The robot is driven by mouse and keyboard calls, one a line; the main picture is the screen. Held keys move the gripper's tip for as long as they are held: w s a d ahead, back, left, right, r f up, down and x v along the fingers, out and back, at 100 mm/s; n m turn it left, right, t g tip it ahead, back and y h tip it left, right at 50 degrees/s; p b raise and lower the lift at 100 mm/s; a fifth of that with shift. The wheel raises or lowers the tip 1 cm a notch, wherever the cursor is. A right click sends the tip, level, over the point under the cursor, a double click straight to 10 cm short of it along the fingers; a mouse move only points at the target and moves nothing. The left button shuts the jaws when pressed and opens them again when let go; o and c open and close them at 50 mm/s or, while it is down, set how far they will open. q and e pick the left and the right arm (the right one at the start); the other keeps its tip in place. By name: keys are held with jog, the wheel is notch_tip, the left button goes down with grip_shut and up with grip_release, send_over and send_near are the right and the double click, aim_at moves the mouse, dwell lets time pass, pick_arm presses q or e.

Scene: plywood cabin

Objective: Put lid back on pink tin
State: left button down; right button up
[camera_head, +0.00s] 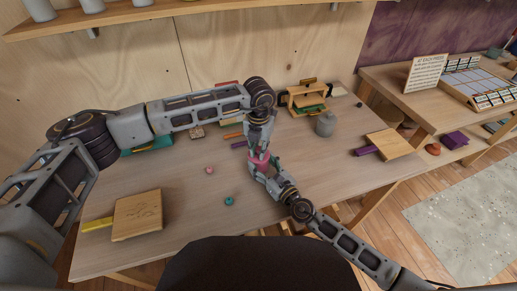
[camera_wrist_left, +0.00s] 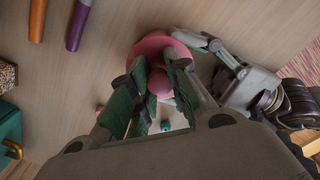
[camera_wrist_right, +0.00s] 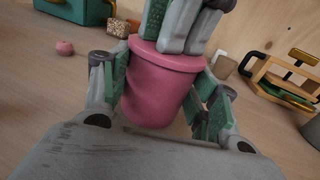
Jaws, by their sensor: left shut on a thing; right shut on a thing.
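The pink tin (camera_wrist_right: 158,95) stands upright between the fingers of my right gripper (camera_wrist_right: 160,108), which is shut around its sides. A pink lid (camera_wrist_right: 168,54) lies level across the tin's mouth. My left gripper (camera_wrist_left: 157,88) comes from above and is shut on the lid's round pink knob (camera_wrist_left: 160,83). In the head view the tin (camera_head: 260,164) is small and mostly covered by both grippers. The fingers hide part of the rim, so I cannot tell whether the lid is fully seated.
A wooden board (camera_head: 138,214) is at the front left. A grey canister (camera_head: 325,123) and a wooden press (camera_head: 305,98) stand to the right and behind.

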pick_arm(q)
jog(key=shift+a+f, duration=0.15)
jog(key=shift+f, duration=0.35)
pick_arm(e)
jog(key=shift+s+a+r, duration=0.1)
jog(key=shift+a+r, duration=0.05)
pick_arm(q)
jog(key=c, duration=1.7)
grip_release()
jog(key=shift+r, duration=2.25)
jog(key=shift+c, duration=0.3)
jog(key=shift+c, duration=0.8)
